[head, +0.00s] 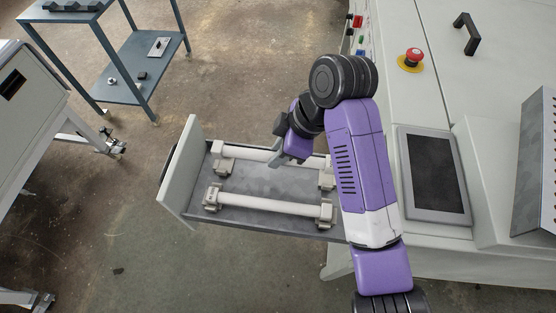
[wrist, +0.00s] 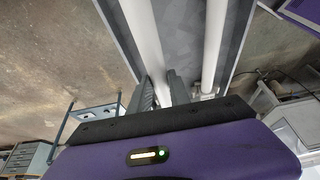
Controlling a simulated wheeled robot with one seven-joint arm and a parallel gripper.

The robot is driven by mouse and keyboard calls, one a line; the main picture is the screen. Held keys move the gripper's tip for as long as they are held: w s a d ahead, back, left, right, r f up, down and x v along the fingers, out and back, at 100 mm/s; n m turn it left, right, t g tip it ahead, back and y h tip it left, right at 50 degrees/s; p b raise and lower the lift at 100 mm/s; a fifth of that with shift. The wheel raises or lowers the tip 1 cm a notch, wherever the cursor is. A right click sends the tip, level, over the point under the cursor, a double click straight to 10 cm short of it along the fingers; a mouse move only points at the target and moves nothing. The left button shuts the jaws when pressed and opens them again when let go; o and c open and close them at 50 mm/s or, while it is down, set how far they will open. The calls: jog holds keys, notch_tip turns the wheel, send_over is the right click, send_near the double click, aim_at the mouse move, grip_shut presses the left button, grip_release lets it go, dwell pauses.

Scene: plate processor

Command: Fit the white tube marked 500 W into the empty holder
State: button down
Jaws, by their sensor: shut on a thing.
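An open drawer (head: 266,183) holds two pairs of grey holders. My gripper (head: 277,158) is shut on the far white tube (head: 247,154), near the tube's middle. In the wrist view my gripper (wrist: 161,88) has one finger on each side of this tube (wrist: 143,38). The tube lies in line with the far left holder (head: 222,157) and the far right holder (head: 327,173); I cannot tell whether it is seated in them. The near white tube (head: 265,204) lies between the near left holder (head: 212,197) and the near right holder (head: 326,213). No wattage mark is readable.
The drawer's pale front panel (head: 181,167) rises at its left end. The machine body (head: 460,95) stands to the right, with a dark screen (head: 433,173) and a red emergency button (head: 413,57). A blue shelf cart (head: 142,77) stands at the upper left, away from the drawer.

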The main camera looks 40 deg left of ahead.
jog(key=shift+f, duration=2.2)
jog(key=shift+f, duration=0.15)
jog(key=c, duration=1.2)
grip_release()
jog(key=shift+c, duration=0.2)
jog(key=shift+o, duration=0.2)
jog(key=shift+r, duration=0.3)
jog(key=v, duration=1.1)
jog(key=shift+w+d+r, duration=0.15)
jog(key=shift+r, duration=0.2)
